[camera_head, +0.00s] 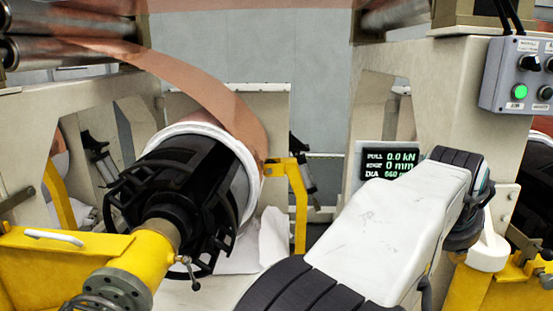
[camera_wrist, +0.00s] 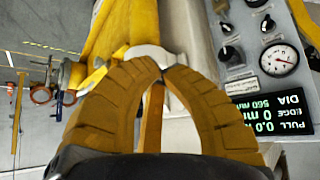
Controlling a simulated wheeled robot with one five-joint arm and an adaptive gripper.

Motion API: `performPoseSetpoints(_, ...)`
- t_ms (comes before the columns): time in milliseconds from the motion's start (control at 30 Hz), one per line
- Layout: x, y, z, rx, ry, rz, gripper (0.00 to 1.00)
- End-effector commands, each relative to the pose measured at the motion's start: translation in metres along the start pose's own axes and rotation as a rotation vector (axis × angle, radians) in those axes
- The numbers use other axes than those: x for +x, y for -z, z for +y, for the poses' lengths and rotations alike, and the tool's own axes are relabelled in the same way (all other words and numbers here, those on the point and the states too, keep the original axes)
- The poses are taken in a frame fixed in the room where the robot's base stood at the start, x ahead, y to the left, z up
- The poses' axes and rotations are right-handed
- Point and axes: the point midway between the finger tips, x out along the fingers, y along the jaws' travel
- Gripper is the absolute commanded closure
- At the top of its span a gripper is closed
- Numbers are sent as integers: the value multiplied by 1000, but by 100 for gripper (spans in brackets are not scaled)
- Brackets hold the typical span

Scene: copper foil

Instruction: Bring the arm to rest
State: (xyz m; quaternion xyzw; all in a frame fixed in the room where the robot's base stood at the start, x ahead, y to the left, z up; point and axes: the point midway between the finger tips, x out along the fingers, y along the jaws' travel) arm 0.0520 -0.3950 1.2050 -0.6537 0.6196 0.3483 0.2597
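My gripper (camera_wrist: 163,68) shows in the wrist view with two curved, ridged fingers that bow apart and come together at the tips. It looks shut, and I see nothing held between the tips. A pale grey piece lies just past the tips, and an orange-yellow bar shows through the gap between the fingers; I cannot tell how far beyond they are. In the head view my white arm reaches from the lower middle up to the right, with a dark joint at its far end. My gripper cannot be made out there.
Copper foil (camera_head: 185,70) runs from rollers (camera_head: 45,50) down to a white-edged roll (camera_head: 246,185) on a black chuck (camera_head: 190,180). A yellow frame (camera_head: 45,265) stands left. A display (camera_head: 390,162) reading 0.0 kN and a control box (camera_head: 515,75) with a lit green button are right.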

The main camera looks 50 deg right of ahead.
Motion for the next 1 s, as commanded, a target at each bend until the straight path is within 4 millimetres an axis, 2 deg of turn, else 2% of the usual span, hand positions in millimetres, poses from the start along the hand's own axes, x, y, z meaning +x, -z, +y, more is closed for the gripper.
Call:
performPoseSetpoints(33,7,-27,-20,7,34,-60,100)
performPoseSetpoints(133,13,-77,-60,-10,96,-165,100)
performPoseSetpoints(300,6,-165,-126,-180,208,-311,100)
performPoseSetpoints(500,-16,-247,-172,-444,323,-388,100)
performPoseSetpoints(700,-42,-305,-196,-704,434,-393,100)
performPoseSetpoints(800,-57,-324,-206,-827,495,-369,100)
performPoseSetpoints(1000,-90,-348,-225,-1036,625,-292,100)
